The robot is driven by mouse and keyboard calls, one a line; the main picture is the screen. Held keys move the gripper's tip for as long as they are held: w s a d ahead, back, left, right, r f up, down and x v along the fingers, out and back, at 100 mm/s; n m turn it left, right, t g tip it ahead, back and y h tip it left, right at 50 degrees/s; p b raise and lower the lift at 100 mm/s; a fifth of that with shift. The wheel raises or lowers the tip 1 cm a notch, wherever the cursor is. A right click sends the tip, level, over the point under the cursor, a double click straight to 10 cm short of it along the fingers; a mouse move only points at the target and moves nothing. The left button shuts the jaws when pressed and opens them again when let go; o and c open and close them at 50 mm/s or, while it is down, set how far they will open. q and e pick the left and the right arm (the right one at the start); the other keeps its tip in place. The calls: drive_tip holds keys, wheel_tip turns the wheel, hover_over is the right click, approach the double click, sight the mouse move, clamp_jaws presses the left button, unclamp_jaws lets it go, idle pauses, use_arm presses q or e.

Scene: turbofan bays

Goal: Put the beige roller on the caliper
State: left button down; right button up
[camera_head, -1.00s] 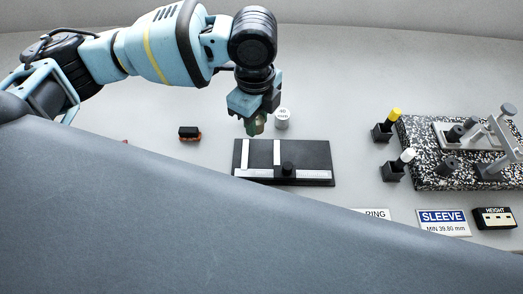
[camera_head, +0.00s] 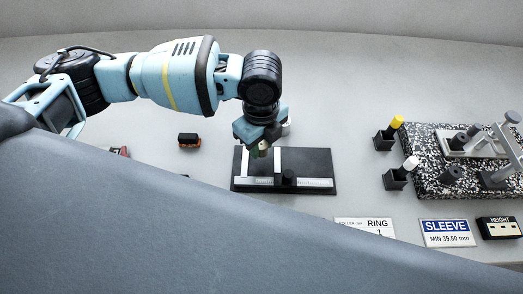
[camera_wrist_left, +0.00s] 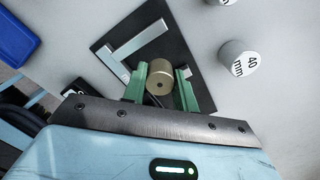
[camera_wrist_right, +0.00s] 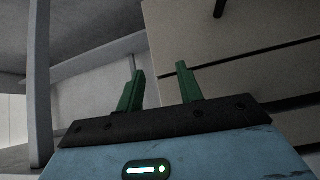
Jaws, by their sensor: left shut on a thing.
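The beige roller (camera_wrist_left: 159,79) is a short cylinder with a small hole in its end face. My left gripper (camera_head: 259,152) is shut on it, and the green fingers (camera_wrist_left: 161,86) show on both sides of it in the left wrist view. The caliper (camera_head: 325,160) is a black plate with silver jaws and a silver scale. The gripper and roller are over its left part, near the jaws; I cannot tell whether the roller touches it. The caliper also shows behind the roller in the left wrist view (camera_wrist_left: 137,44). My right gripper (camera_wrist_right: 160,75) is open and empty, away from the table items.
A white 40 mm cylinder (camera_wrist_left: 238,58) stands beside the caliper plate. A speckled slab (camera_head: 420,140) with a gauge stand is at the right, beside yellow-topped (camera_head: 385,135) and white-topped (camera_head: 399,175) holders. Label cards (camera_head: 447,233) lie in front. A small dark-and-orange block (camera_head: 189,140) lies left.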

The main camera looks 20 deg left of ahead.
sight(261, 154)
use_arm(q)
drive_tip(key=shift+f, duration=1.8)
drive_tip(key=shift+f, duration=0.2)
drive_tip(key=c, duration=1.4)
unclamp_jaws()
drive_tip(key=shift+o, duration=0.2)
wheel_tip(261, 154, up, 12)
drive_tip(key=shift+r+p, duration=0.2)
drive_tip(key=shift+p, duration=0.15)
